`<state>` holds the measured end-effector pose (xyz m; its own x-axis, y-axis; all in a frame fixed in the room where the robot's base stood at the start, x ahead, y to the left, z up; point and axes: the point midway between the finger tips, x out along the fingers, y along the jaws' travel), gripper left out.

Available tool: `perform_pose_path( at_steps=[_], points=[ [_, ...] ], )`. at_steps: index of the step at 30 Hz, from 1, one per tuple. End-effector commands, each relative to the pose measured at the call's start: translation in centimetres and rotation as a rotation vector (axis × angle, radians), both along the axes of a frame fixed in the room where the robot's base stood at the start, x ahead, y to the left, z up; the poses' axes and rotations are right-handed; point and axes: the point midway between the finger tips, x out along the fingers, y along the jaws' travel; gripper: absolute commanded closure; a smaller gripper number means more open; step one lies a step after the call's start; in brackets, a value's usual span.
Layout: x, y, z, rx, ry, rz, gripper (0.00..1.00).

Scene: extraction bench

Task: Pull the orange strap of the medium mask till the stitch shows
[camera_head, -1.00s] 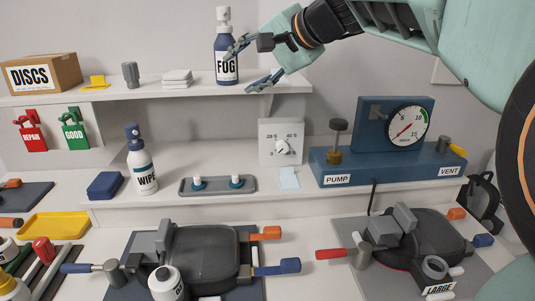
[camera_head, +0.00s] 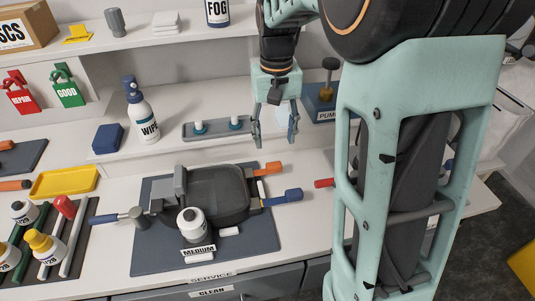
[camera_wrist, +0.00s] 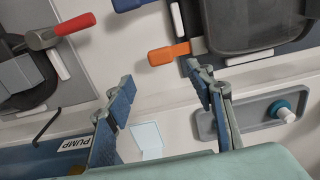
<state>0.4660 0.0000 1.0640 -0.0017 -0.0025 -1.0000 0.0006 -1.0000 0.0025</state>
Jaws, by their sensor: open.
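The medium mask (camera_head: 222,190) lies on a dark mat behind the MEDIUM label (camera_head: 199,250). Its orange strap tab (camera_head: 269,169) sticks out at the right, above a blue tab (camera_head: 283,197). In the wrist view the orange tab (camera_wrist: 168,54) lies just beyond and between my fingertips, with the mask body (camera_wrist: 245,28) to its right. My gripper (camera_head: 274,143) points down with its fingers spread, empty, a little behind the orange tab in the head view. The wrist view shows both fingers (camera_wrist: 158,80) apart. I see no stitch on the strap.
The WIPE bottle (camera_head: 141,112) and a grey tray (camera_head: 215,129) stand behind. The PUMP unit (camera_head: 322,105) is at the right. My arm hides most of the large mask's station, whose red handle (camera_wrist: 75,23) shows.

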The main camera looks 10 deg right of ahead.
Motion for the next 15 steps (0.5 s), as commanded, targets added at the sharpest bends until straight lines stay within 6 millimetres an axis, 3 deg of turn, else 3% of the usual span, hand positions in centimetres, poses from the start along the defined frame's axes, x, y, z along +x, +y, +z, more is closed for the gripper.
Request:
perform_pose_path(
  at_steps=[9, 15],
  points=[
    [-0.1, 0.1, -6.1, 0.002, 0.003, -0.001, 0.51],
    [0.0, 0.1, -8.7, 0.002, 0.001, -0.001, 0.51]
  ],
)
